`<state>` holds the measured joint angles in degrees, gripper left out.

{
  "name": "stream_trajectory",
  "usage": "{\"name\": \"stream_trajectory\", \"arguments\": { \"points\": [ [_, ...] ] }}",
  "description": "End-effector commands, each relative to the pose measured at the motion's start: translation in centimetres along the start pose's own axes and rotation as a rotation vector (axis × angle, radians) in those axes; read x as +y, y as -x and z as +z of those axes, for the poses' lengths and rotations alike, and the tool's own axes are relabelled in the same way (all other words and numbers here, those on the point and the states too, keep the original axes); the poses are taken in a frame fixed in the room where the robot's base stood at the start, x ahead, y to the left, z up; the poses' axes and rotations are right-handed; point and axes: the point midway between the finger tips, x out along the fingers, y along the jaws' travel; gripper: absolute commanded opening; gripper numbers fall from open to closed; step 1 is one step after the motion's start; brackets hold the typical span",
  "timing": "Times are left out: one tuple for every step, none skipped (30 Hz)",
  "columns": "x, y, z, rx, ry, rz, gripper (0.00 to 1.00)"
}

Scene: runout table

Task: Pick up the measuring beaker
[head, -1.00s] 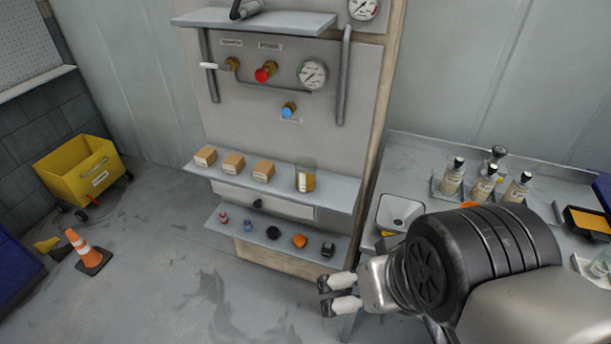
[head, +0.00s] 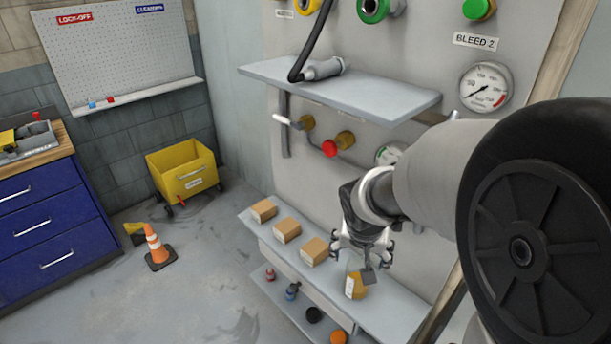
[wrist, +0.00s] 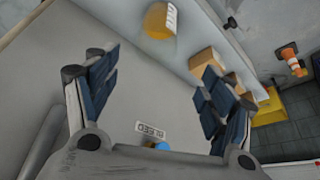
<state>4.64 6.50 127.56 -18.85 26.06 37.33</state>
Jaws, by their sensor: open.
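The measuring beaker (head: 354,287) is a clear vessel with amber contents and a white label. It stands on the grey panel shelf (head: 393,312), right of the small boxes. My gripper (head: 361,256) is over the shelf, just above the beaker in the head view, and partly covers its upper part. In the wrist view my gripper (wrist: 156,72) has its dark padded fingers spread wide with nothing between them. No contact shows.
Cardboard boxes (head: 287,231) stand in a row left of the beaker. An upper shelf (head: 340,88) holding a hose end juts out above. A red valve knob (head: 330,148) and gauges sit on the panel behind. A lower shelf holds small parts.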

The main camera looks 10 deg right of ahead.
Motion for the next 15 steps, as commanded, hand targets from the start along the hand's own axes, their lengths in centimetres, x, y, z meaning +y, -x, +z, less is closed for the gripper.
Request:
{"name": "stream_trajectory", "arguments": {
  "points": [
    [0.0,-0.7,0.1,-0.003,-0.002,0.002,0.75],
    [0.1,-1.2,0.1,-0.004,-0.002,0.002,0.75],
    [0.1,-1.9,0.1,-0.003,-0.002,0.002,0.75],
    [0.1,-2.5,0.2,-0.005,-0.002,0.003,0.75],
    [0.1,-3.2,0.2,-0.005,-0.002,0.003,0.75],
    [0.1,-4.1,0.2,-0.005,-0.002,0.002,0.75],
    [0.1,-4.8,0.3,-0.006,-0.001,0.003,0.75],
    [0.1,-5.5,0.3,-0.005,-0.001,0.003,0.75],
    [0.1,-6.4,0.2,-0.004,-0.001,0.002,0.75],
    [0.1,-7.0,0.3,-0.005,-0.002,0.002,0.75],
    [0.1,-7.7,0.3,-0.005,-0.001,0.002,0.75],
    [0.1,-8.6,0.3,-0.004,0.000,0.002,0.75],
    [0.1,-9.2,0.3,-0.005,0.000,0.002,0.75],
    [0.1,-9.7,0.3,-0.004,-0.001,0.002,0.75],
    [0.1,-10.3,0.3,-0.003,-0.001,0.001,0.75]
  ]
}}
